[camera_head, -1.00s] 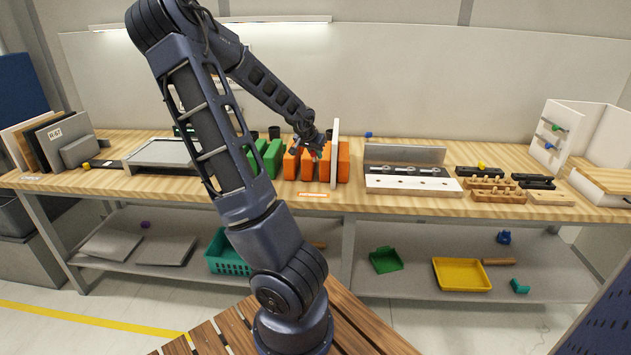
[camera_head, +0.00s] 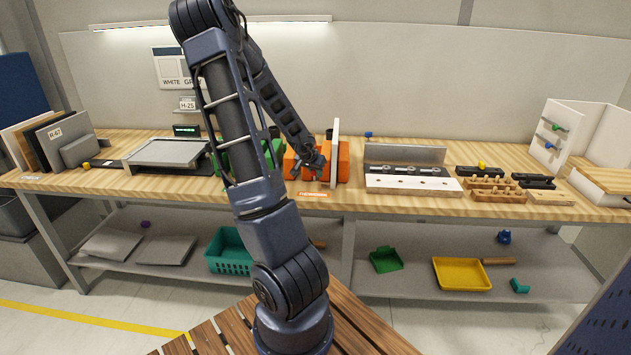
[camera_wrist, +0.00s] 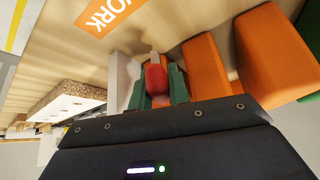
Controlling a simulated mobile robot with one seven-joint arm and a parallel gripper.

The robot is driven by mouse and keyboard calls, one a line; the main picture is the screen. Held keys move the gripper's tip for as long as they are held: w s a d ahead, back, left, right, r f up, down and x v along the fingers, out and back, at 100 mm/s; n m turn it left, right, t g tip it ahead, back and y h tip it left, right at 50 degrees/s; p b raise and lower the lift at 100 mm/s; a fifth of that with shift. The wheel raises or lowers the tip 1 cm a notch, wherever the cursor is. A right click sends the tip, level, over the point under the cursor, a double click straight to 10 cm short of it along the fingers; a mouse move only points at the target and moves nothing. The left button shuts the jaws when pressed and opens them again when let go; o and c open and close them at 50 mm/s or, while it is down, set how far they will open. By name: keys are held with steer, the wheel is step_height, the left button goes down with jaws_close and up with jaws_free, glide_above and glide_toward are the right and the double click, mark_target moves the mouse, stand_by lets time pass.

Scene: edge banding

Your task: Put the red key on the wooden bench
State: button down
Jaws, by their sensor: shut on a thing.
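The red key (camera_wrist: 155,77) shows in the wrist view between the two green fingers of my gripper (camera_wrist: 157,84), which is shut on it. The key is close over the wooden bench (camera_wrist: 160,22); I cannot tell whether it touches the surface. In the head view my gripper (camera_head: 318,166) is low at the front of the orange blocks, just left of the upright white panel (camera_head: 334,155). The key cannot be made out there. The wooden bench (camera_head: 240,196) runs across the view.
Orange blocks (camera_wrist: 205,65) stand close beside my gripper, and the white panel (camera_wrist: 122,75) is on its other side. A white-fronted fixture (camera_head: 410,184) stands farther right.

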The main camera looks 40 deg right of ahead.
mark_target(316, 187)
steer(key=shift+f, duration=0.15)
steer(key=shift+s+f, duration=0.1)
steer(key=shift+f, duration=1.6)
steer(key=shift+f, duration=0.1)
steer(key=c, duration=1.3)
jaws_free()
steer(key=shift+a+r, duration=0.15)
steer(key=shift+r, duration=0.05)
